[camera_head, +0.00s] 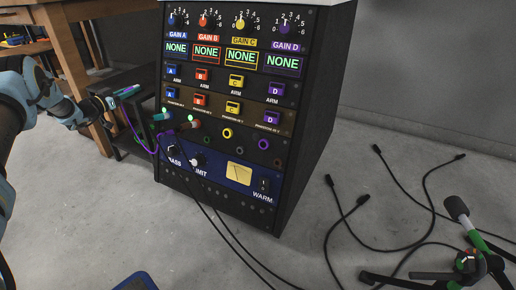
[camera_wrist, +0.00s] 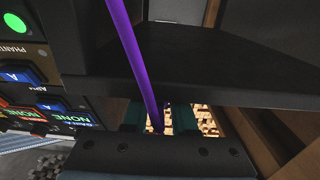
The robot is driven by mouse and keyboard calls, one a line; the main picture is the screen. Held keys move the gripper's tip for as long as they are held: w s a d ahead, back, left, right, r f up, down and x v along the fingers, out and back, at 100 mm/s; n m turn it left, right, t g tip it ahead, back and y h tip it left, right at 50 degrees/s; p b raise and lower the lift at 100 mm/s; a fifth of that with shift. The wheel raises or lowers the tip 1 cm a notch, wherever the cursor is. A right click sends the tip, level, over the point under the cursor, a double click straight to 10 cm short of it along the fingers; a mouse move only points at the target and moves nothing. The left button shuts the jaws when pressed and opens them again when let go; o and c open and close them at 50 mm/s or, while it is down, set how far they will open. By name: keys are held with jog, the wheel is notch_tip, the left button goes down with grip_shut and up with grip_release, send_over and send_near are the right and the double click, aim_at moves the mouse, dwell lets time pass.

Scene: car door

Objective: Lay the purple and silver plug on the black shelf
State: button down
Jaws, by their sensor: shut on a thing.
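My gripper (camera_head: 118,94) is at the left of the rack, beside a black shelf unit (camera_head: 112,80). Its teal fingers are shut on the purple and silver plug, whose body is mostly hidden between them; only a small purple part shows in the wrist view. A purple cable (camera_head: 128,120) hangs from the gripper in a loop toward the rack's lower left; it also crosses the wrist view (camera_wrist: 134,60). In the wrist view a black shelf surface (camera_wrist: 230,65) spans the picture beyond the fingers. I cannot tell whether the plug touches it.
The rack (camera_head: 240,100) with knobs, coloured buttons and jacks stands close on the right. A wooden table (camera_head: 68,45) stands behind my arm. Black cables (camera_head: 385,200) and a microphone stand (camera_head: 470,230) are on the floor.

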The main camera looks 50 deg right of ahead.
jog(key=c, duration=0.6)
grip_release()
jog(key=shift+c, duration=0.2)
jog(key=p+v, duration=0.4)
jog(key=v, duration=0.6)
jog(key=shift+s+a, duration=0.15)
jog(key=shift+a, duration=0.2)
